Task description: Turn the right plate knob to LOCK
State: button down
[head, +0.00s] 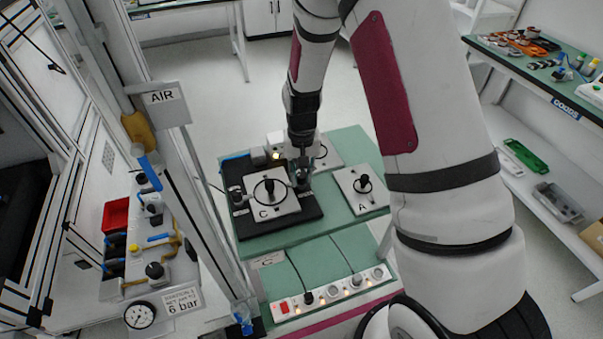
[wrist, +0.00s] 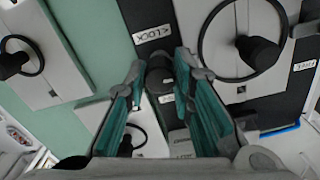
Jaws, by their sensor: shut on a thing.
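The plate marked C (head: 285,205), white with a ringed black handle, lies on a black base (head: 252,226) on the green bench top. The right plate knob (head: 303,186) is dark and stands at the right edge of that plate. My gripper (head: 303,170) comes down from above onto this knob. In the wrist view the two green-padded fingers of my gripper (wrist: 160,88) stand on either side of the black knob (wrist: 159,72), shut on it. A LOCK label (wrist: 153,33) lies beside the knob. The knob's pointer direction is hidden.
The left knob (head: 237,196) stands across plate C. Plate A (head: 360,204) lies to the right, and another white plate (head: 329,150) lies behind my gripper. An AIR post (head: 166,98) stands left.

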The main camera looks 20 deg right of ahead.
aim_at(301, 175)
jog(key=c, duration=1.4)
grip_release()
jog(key=shift+o, duration=0.2)
jog(key=shift+r, duration=0.1)
notch_tip(301, 175, up, 12)
